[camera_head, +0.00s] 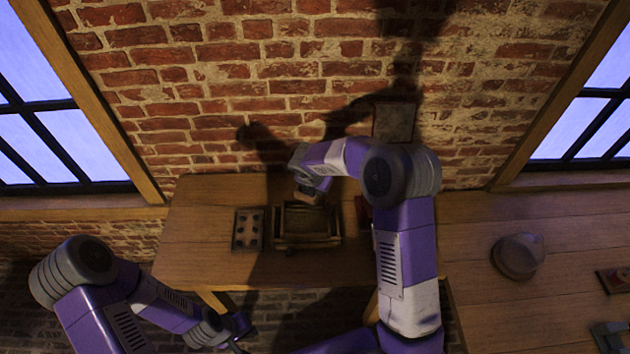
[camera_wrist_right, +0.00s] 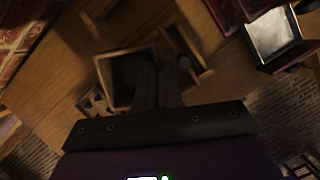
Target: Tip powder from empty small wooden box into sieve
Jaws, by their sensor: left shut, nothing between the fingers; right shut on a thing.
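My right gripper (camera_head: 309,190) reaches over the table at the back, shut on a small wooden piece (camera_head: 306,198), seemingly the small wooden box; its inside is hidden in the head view. It is just above the back of a wooden frame-like box (camera_head: 334,241), possibly the sieve. In the right wrist view, an open dark-centred wooden box (camera_wrist_right: 103,72) shows beside the fingers (camera_wrist_right: 157,72); I cannot tell whether it is the held one. No powder can be made out. My left gripper (camera_head: 240,336) is shut and empty, low in front of the table.
A tray with several round spots (camera_head: 239,243) lies left of the frame-like box. A red item (camera_head: 362,212) is partly hidden behind my right arm. A rounded object (camera_head: 518,256) stands on the right table. The left table end is clear.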

